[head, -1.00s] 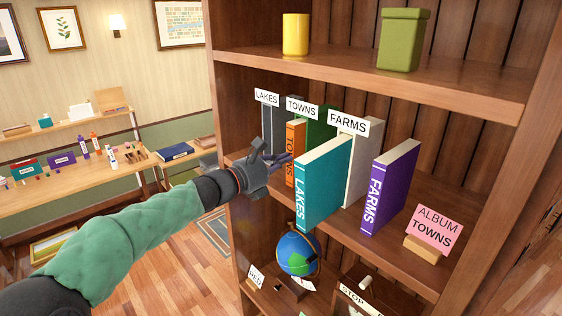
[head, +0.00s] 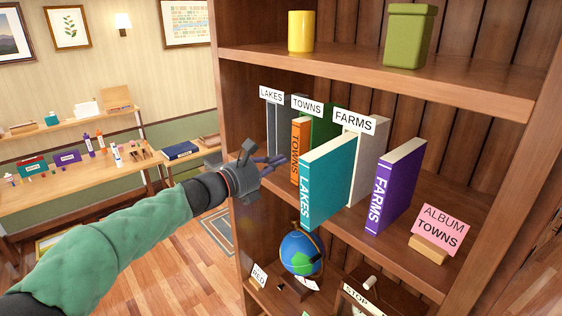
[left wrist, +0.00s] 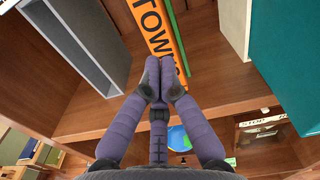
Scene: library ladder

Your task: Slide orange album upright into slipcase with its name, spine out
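The orange album (head: 296,152) stands upright on the middle shelf with its TOWNS spine facing out. It is at the green slipcase (head: 323,122) under the TOWNS label (head: 307,107). In the left wrist view the orange spine (left wrist: 160,30) has a thin green wall (left wrist: 178,40) close along its right side. The slipcase's left wall is hard to make out, and I cannot tell how deep the album sits. My left gripper (head: 284,160) is just in front of the lower spine. Its fingertips (left wrist: 160,78) are together, with nothing visible between them. My right gripper is not in view.
The grey LAKES slipcase (left wrist: 75,35) stands left, apparently empty. The pale FARMS slipcase (head: 370,160) stands right. A pink ALBUM TOWNS card (head: 440,229) stands on the shelf. A globe (head: 300,254) is below.

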